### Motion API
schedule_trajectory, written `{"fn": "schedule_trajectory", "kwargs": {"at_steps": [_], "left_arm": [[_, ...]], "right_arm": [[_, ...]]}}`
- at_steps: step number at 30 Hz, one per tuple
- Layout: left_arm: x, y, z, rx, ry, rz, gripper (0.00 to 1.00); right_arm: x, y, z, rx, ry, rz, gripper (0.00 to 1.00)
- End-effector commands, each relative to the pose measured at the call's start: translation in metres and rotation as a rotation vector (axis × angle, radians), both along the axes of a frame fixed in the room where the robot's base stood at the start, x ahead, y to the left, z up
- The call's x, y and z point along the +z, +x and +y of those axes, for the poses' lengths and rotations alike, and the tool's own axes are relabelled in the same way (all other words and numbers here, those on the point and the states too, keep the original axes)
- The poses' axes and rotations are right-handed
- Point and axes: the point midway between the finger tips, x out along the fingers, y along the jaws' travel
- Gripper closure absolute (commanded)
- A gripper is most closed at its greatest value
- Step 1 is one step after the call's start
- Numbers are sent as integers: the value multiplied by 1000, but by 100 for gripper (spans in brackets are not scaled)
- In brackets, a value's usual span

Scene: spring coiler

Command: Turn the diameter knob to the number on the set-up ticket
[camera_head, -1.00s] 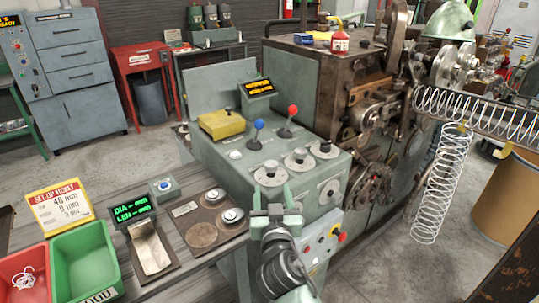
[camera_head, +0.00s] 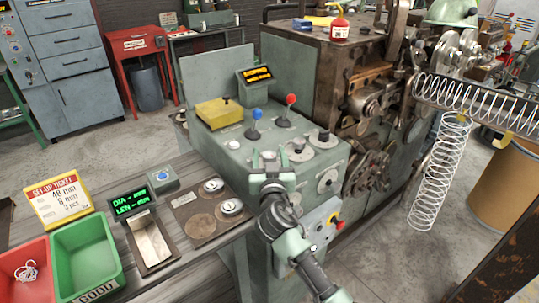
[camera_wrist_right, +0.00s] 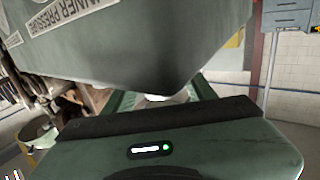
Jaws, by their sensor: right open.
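The set-up ticket (camera_head: 57,199) stands at the left; its first line reads 40 or 48 mm, the last digit being unclear. The green console (camera_head: 300,180) carries a row of grey knobs. The middle knob (camera_head: 299,153) and far knob (camera_head: 323,138) show; the nearest is mostly hidden behind my right gripper (camera_head: 268,157). Their labels are unreadable, so I cannot tell which is the diameter knob. My right gripper is open at the nearest knob; contact is unclear. In the right wrist view its green fingers (camera_wrist_right: 160,97) stand apart with a small whitish shape between them. My left gripper is not in view.
Blue (camera_head: 256,116) and red (camera_head: 290,100) ball levers stand behind the knobs. A small display (camera_head: 257,74) is on the console. A gauge display (camera_head: 132,201), green bin (camera_head: 88,255) and red bin (camera_head: 25,272) are on the bench. A coiled spring (camera_head: 436,180) hangs at the right.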

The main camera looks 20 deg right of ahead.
Motion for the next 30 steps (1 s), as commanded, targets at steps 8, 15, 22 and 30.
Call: {"fn": "schedule_trajectory", "kwargs": {"at_steps": [8, 15, 22, 30], "left_arm": [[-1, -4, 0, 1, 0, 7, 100], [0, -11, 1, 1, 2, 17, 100], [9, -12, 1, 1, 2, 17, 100], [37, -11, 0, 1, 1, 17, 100]], "right_arm": [[0, 0, 0, 0, 0, 0, 81], [0, 0, 0, 4, -1, 0, 100], [2, -1, -1, 64, -2, 1, 100], [5, 0, -2, 255, -5, 3, 100]]}}
